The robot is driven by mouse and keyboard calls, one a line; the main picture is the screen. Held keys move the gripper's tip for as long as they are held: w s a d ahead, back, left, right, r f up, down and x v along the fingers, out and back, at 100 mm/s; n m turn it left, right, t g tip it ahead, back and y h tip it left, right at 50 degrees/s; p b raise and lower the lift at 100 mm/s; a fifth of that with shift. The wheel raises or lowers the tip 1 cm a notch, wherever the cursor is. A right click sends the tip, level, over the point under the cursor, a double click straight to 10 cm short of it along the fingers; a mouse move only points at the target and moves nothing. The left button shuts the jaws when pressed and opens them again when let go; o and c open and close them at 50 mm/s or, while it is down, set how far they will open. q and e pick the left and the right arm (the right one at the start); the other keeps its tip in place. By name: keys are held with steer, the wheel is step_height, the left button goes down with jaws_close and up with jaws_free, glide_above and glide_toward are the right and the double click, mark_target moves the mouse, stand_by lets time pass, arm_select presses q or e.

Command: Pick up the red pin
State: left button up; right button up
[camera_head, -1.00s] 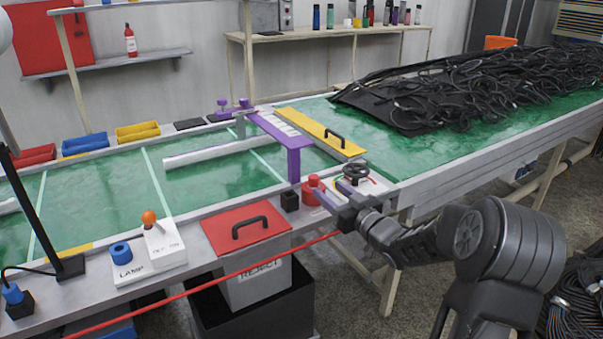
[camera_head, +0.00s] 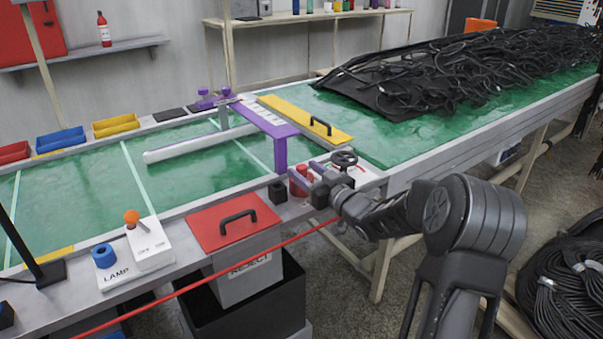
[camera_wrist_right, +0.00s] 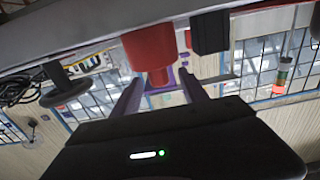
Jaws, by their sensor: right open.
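The red pin (camera_head: 298,188) stands upright on the grey front rail of the conveyor, right of a small black block (camera_head: 277,191). My right gripper (camera_head: 308,180) is open, with its purple-tipped fingers at the pin and partly covering it. In the right wrist view, the red pin (camera_wrist_right: 148,48) has a wide part and a narrower end that reaches toward the gap between the open fingers (camera_wrist_right: 160,88). I cannot tell whether the fingers touch it. My left gripper is not in view.
A purple gate (camera_head: 279,150) stands just behind the pin. A dark handwheel (camera_head: 344,159) is close on the right. A red lid (camera_head: 234,221) with a black handle lies to the left. A red cord (camera_head: 215,280) runs along the front below the rail.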

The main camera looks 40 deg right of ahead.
steer(key=shift+w+f, duration=0.2)
steer(key=shift+w, duration=2.4)
steer(key=shift+c, duration=0.4)
jaws_close()
